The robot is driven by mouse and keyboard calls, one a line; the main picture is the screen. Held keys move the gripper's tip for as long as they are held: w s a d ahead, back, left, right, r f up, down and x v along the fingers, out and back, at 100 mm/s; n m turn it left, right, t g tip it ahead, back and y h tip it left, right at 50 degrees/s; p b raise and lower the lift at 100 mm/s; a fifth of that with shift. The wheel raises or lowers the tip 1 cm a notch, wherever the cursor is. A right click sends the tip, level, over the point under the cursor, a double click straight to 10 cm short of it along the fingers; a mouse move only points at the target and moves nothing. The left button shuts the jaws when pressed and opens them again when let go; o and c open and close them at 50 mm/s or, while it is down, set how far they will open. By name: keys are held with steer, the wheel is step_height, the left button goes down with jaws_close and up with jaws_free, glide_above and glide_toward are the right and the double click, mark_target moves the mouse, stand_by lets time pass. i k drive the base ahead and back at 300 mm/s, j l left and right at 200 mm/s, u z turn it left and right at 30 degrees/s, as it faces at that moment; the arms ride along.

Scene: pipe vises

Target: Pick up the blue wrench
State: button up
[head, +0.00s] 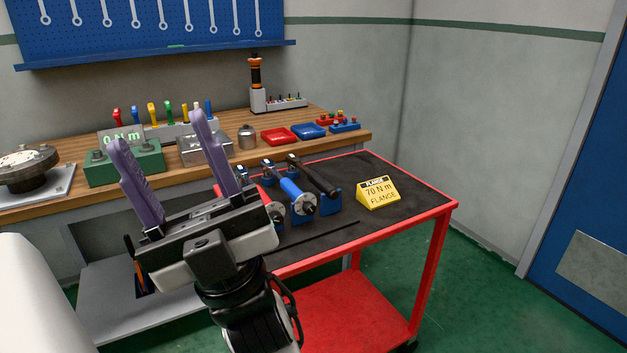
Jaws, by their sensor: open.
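The blue wrench (291,188) lies on the dark top of a red cart, its blue handle pointing toward me with a round grey end. It appears to rest in a rack, beside a red-handled tool on its left and a black-handled one on its right. My gripper (158,132) is open and empty, with two purple fingers wide apart pointing up and away. It is in front and to the left of the blue wrench, apart from it. My gripper partly hides the red-handled tool and the cart's left side.
A yellow "70 N.m FLANGE" sign (378,192) stands on the cart (428,215) to the right. A thin dark rod lies near its front edge. Behind is a wooden bench (350,134) with a green display box (124,163), red and blue trays, and several screwdrivers.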

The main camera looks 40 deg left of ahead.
mark_target(293, 191)
steer(key=u, duration=2.1)
steer(key=i+u, duration=0.65)
steer(key=z, duration=1.65)
steer(key=i+j+z, duration=0.15)
